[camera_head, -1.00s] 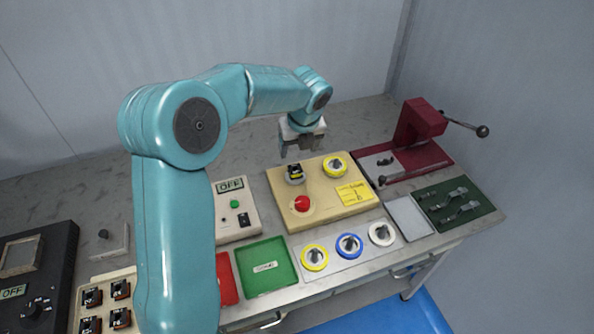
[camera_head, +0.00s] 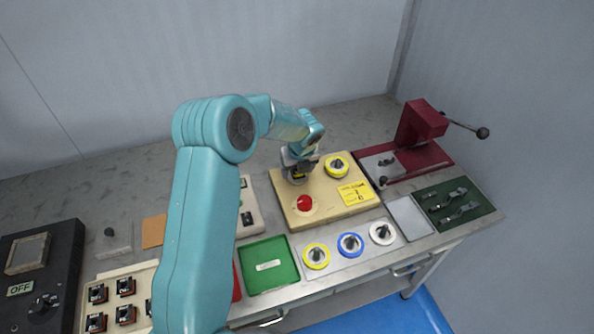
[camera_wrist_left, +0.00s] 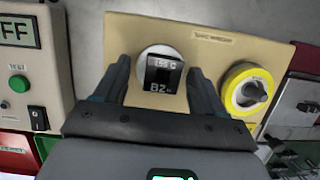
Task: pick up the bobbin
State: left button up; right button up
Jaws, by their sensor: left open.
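The bobbin (camera_wrist_left: 162,75) appears to be the dark block with small lit figures on its face. It sits on a round pale seat on the beige winder panel (camera_head: 338,204). My left gripper (camera_head: 297,178) is open and low over it in the head view, hiding most of it. In the left wrist view the two dark fingers of the left gripper (camera_wrist_left: 160,82) stand on either side of the block, with a gap showing at each side. My right gripper is not in view.
A switch box (camera_wrist_left: 25,70) stands to the left. A red crank stand (camera_head: 418,128) is right.

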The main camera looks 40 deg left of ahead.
pick_arm(q)
jog(key=shift+w+d, duration=0.1)
jog(key=c, duration=1.2)
jog(key=shift+r, duration=0.35)
notch_tip(320, 180, up, 19)
jog(key=shift+r, duration=0.2)
